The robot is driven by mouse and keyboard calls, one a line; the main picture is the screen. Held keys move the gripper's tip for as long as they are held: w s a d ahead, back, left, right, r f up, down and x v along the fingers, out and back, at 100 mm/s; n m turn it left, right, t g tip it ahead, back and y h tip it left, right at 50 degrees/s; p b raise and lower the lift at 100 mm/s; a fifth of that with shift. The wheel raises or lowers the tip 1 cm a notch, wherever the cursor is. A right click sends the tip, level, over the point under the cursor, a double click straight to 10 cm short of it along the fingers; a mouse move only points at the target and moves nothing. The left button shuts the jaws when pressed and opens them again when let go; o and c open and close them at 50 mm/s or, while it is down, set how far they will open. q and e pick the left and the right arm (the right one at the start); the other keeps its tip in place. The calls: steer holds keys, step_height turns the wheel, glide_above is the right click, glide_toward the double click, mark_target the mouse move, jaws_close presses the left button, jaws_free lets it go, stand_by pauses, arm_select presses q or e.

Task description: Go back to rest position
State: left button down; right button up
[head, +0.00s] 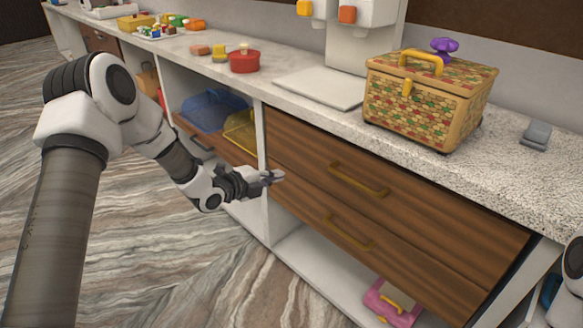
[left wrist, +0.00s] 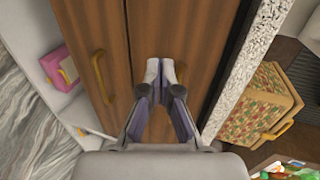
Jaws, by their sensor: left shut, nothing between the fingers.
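My left gripper (head: 272,177) is in front of the wooden drawer fronts, near their left end, in the head view. Its fingers are together and hold nothing. In the left wrist view the gripper (left wrist: 167,66) shows against the brown drawer fronts (left wrist: 157,25). The upper drawer has a brass handle (head: 358,180) and the lower drawer has another (head: 350,232); both drawers look closed. The fingertips are left of the upper handle in the head view. My right gripper is not in view; only a piece of my right arm shows at the right edge.
A woven patterned basket (head: 423,105) stands on the speckled counter (head: 530,175), near a white board (head: 318,87) and a red pot (head: 244,61). Blue (head: 211,109) and yellow (head: 241,130) containers sit in the open shelf. A pink box (head: 392,303) lies below the drawers. Floor in front is clear.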

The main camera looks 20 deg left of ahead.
arm_select(q)
steer(key=s+d+f+n+g+y, duration=0.1)
steer(key=s+d+f+n+g, duration=0.3)
steer(key=s+f, duration=0.75)
steer(key=s+d+f+n+g+y, duration=0.1)
steer(key=s+d+f+g, duration=0.4)
steer(key=s+f, duration=0.65)
steer(key=s+a+f+n+g+y, duration=0.1)
steer(key=s+f+n+g+y, duration=0.1)
steer(key=s+n, duration=0.7)
steer(key=s+a+f+n+g+y, duration=0.2)
steer(key=s+n, duration=0.7)
step_height(320, 180, up, 16)
steer(key=p, duration=1.6)
steer(key=shift+s+r, duration=0.15)
steer(key=shift+r, duration=0.05)
steer(key=shift+d, duration=0.1)
